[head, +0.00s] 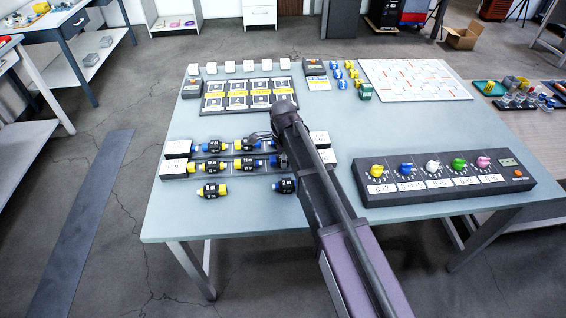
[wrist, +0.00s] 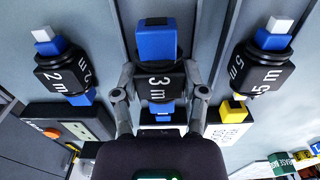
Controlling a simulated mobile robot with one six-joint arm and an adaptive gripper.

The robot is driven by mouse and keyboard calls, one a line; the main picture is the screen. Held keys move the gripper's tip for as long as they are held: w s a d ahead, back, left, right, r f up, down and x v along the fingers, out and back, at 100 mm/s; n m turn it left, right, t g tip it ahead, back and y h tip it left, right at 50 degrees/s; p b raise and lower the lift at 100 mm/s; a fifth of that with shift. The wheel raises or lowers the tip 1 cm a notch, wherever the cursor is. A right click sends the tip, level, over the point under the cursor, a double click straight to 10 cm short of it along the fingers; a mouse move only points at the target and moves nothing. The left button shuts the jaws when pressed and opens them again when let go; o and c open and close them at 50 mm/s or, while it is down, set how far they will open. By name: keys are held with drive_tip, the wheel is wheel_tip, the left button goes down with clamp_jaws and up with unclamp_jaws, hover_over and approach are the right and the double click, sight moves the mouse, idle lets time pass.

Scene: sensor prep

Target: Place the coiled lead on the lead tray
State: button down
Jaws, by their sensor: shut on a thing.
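My gripper (wrist: 160,92) is shut on the coiled lead (wrist: 156,78), a black body marked "3 m" with blue ends, seen between the two fingers in the wrist view. Several leads lie along dark rails (head: 205,168), and a yellow-ended lead (head: 212,190) lies in front. I cannot tell which surface is the lead tray.
A board with yellow cards (head: 247,95) lies behind the rails. A dark console with coloured knobs (head: 445,180) is at the right front, and a white patterned board (head: 414,80) at the back right. The front left of the table (head: 185,220) is clear.

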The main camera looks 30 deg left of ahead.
drive_tip(key=shift+f, duration=0.15)
drive_tip(key=shift+f, duration=0.15)
drive_tip(key=shift+c, duration=0.7)
unclamp_jaws()
drive_tip(key=shift+r, duration=0.2)
wheel_tip(320, 180, up, 12)
drive_tip(key=p, duration=1.2)
idle(0.6)
